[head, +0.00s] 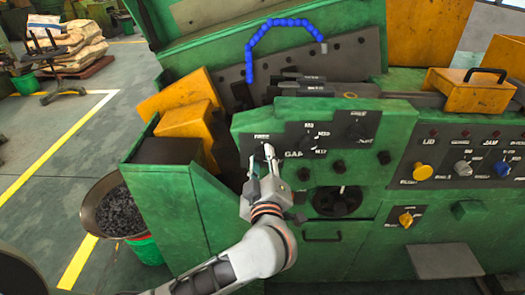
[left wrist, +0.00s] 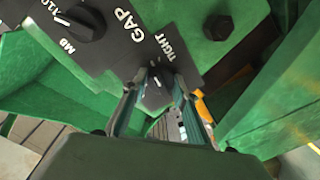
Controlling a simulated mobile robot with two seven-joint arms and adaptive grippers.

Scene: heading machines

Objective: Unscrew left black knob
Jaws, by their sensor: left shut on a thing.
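The left black knob (left wrist: 155,97) shows in the left wrist view on a dark panel, beside the white words "GAP" and "TIGHT". It has a white mark on its face. My left gripper (left wrist: 156,82) has one finger on each side of the knob and is shut on it. In the head view, my left gripper (head: 266,158) reaches up to the left end of the dark panel (head: 290,128), and its fingers mostly hide the knob. My right gripper is in neither view.
Two more black knobs, a middle one (head: 308,141) and a right one (head: 357,131), sit on the same panel. A black handwheel (head: 337,200) is lower right of my gripper. A pan of dark parts (head: 112,207) stands at the left, with open floor beyond.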

